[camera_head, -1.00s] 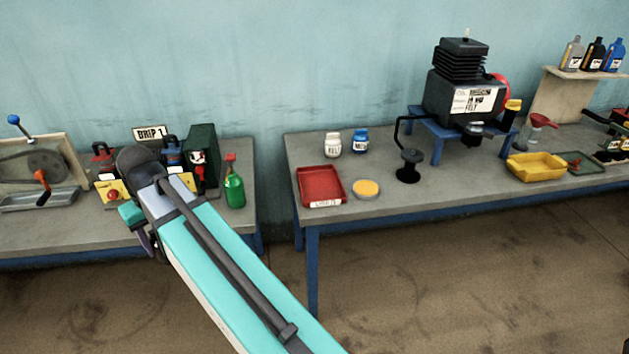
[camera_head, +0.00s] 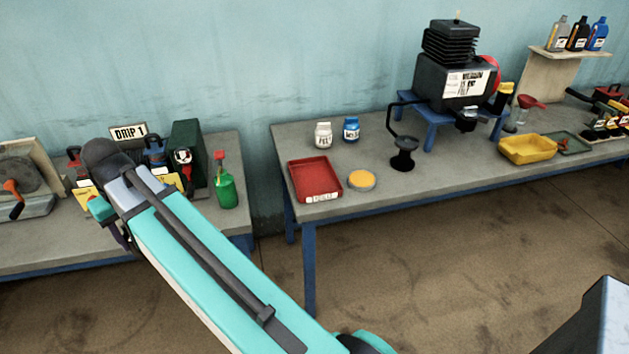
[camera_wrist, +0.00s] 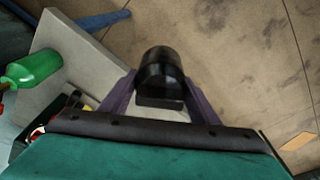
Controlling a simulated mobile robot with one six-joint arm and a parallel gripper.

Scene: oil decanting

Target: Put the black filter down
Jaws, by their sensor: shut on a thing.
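The black filter (camera_wrist: 161,75) shows in the wrist view as a dark, rounded cylinder. It sits between the two purple fingers of my gripper (camera_wrist: 160,100), which is shut on it. Behind it in the wrist view is the bare floor, with the grey table's corner (camera_wrist: 75,60) to the left. In the head view my arm hides the filter, and only part of my gripper (camera_head: 122,236) shows in front of the left table's edge. A red tray (camera_head: 315,180) with a white label lies on the right table.
A green bottle (camera_head: 226,190) stands near the left table's right end, beside a dark green box (camera_head: 187,150). The right table holds a yellow-topped round tin (camera_head: 362,180), two small jars, a black stand (camera_head: 403,155), a black machine (camera_head: 455,80) and a yellow tray (camera_head: 527,149). A floor gap separates the tables.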

